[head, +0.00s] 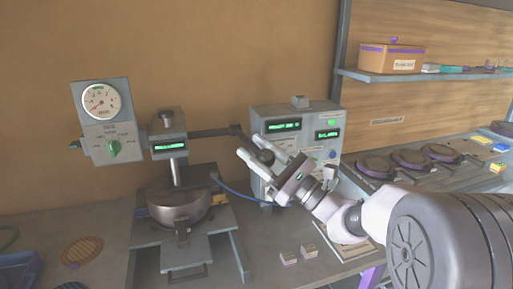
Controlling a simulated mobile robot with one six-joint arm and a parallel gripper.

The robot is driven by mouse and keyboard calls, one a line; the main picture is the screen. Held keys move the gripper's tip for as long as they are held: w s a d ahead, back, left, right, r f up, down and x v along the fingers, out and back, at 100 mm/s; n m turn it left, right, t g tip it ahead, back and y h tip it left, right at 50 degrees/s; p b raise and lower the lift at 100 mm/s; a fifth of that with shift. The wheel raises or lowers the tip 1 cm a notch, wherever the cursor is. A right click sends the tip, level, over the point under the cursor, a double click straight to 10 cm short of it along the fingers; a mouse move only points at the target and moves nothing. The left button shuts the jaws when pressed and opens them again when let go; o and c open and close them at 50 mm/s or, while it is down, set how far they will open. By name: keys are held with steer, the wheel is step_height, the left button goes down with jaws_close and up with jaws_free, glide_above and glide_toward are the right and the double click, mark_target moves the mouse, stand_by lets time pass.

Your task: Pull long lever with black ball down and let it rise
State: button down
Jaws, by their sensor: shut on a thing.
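The press (167,143) stands left of centre, with a grey head over a round dark pan-like plate (180,203). A long dark lever (215,132) reaches right from the press head and runs on toward my gripper (252,149). The black ball (266,157) at the lever's end sits between my two pale fingers, and my gripper is shut on it. The ball is partly hidden by the fingers. The lever stands close to level, at about the height of the press head.
A dial gauge box (101,118) hangs at the press's left. A control box (297,125) with green displays stands close behind my gripper. Two small blocks (290,258) lie on the bench below. Dark round plates (410,158) lie at the right. A blue hose (240,190) runs behind.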

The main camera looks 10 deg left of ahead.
steer(key=shift+s+f, duration=0.1)
steer(key=shift+f, duration=0.1)
stand_by(0.3)
steer(key=c, duration=1.2)
jaws_free()
steer(key=o, duration=0.3)
steer(key=shift+s+r, duration=0.1)
steer(key=shift+s, duration=0.2)
steer(key=shift+w, duration=0.15)
steer(key=v, duration=1.7)
steer(key=shift+d, duration=0.2)
